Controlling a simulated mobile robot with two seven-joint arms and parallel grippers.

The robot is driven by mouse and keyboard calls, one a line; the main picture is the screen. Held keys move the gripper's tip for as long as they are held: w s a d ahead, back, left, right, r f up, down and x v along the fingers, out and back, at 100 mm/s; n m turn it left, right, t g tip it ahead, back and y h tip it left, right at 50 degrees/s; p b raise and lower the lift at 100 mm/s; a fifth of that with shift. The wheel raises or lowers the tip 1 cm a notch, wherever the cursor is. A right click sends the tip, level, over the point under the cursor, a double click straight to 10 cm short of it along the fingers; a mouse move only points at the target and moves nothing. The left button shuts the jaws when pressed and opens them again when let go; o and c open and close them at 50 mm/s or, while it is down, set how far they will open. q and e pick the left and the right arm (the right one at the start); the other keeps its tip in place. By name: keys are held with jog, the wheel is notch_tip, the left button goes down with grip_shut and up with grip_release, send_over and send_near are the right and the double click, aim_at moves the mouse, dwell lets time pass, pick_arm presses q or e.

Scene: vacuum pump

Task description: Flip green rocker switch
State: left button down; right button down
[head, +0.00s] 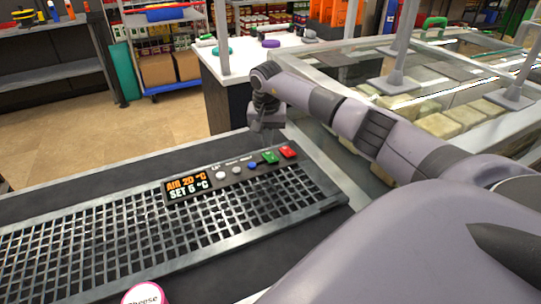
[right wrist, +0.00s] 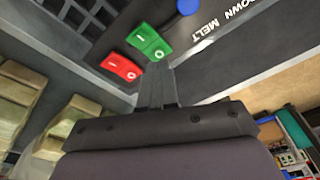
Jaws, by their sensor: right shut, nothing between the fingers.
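The green rocker switch (head: 270,157) sits on the control strip of the black grated unit, just left of a red rocker switch (head: 289,152). In the right wrist view the green switch (right wrist: 149,42) shows I and O marks, with the O end nearer my fingers. Which end is pressed in is not clear. My right gripper (head: 268,133) hangs just behind the strip, close to the green switch. In the right wrist view its fingers (right wrist: 156,70) are shut and empty, their tips beside the O end. I cannot tell whether they touch. My left gripper is out of view.
A blue knob (right wrist: 188,6) lies beside the green switch, and the red switch (right wrist: 122,67) is close to my fingers. A lit display (head: 187,188) is farther left on the strip. A glass-covered case (head: 440,85) stands to the right.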

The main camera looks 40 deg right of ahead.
aim_at(268, 154)
jog(key=shift+f+b, duration=0.85)
jog(key=shift+f, duration=0.5)
dwell(0.4)
jog(key=shift+r, duration=0.15)
jog(key=shift+r+p, duration=0.65)
jog(key=shift+p, duration=0.05)
notch_tip(268, 154, up, 6)
jog(key=p, duration=0.4)
jog(key=shift+f, duration=0.2)
jog(key=shift+f, duration=0.1)
